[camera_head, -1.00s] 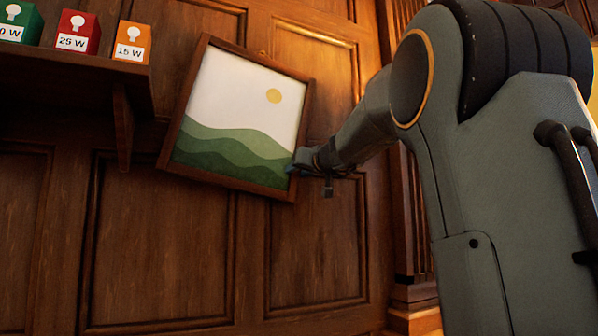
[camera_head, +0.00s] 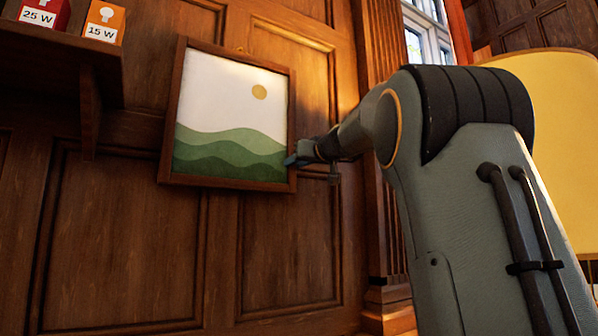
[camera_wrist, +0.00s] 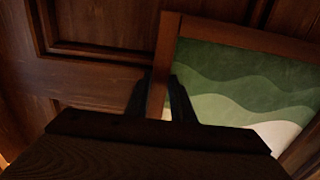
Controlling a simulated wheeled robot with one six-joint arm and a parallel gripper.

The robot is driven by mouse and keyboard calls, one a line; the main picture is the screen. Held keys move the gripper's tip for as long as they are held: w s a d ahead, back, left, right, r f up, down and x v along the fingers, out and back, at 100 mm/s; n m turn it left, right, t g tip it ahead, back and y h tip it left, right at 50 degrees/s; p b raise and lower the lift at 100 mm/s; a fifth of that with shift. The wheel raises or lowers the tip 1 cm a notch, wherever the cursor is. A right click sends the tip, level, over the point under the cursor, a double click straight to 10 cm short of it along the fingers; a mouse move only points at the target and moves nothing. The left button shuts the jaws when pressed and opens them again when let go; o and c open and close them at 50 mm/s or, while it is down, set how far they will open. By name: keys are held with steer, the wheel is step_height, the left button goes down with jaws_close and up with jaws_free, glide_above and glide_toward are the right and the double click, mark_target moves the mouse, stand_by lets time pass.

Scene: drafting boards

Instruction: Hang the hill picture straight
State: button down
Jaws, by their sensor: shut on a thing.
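The hill picture (camera_head: 230,150) hangs on the panelled wall in a brown wooden frame, with green hills and a yellow sun. Its edges look nearly in line with the panelling; a slight tilt is hard to rule out. My gripper (camera_head: 291,161) is shut on the frame's right side, near the lower right corner. In the wrist view the picture (camera_wrist: 235,85) appears upside down, and my gripper (camera_wrist: 158,82) has one finger on each side of the frame's edge.
A dark shelf (camera_head: 60,55) at the upper left carries a red 25 W box (camera_head: 42,14) and an orange 15 W box (camera_head: 104,22). A fluted wooden pilaster (camera_head: 378,50) stands right of the picture. The panels below the picture are clear.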

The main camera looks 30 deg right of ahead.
steer(key=c, duration=1.5)
jaws_free()
steer(key=s+b, duration=0.1)
steer(key=s, duration=0.1)
steer(key=s+b, duration=0.1)
steer(key=s, duration=0.2)
steer(key=s+b, duration=0.2)
steer(key=shift+s+d, duration=0.25)
steer(key=shift+s, duration=0.15)
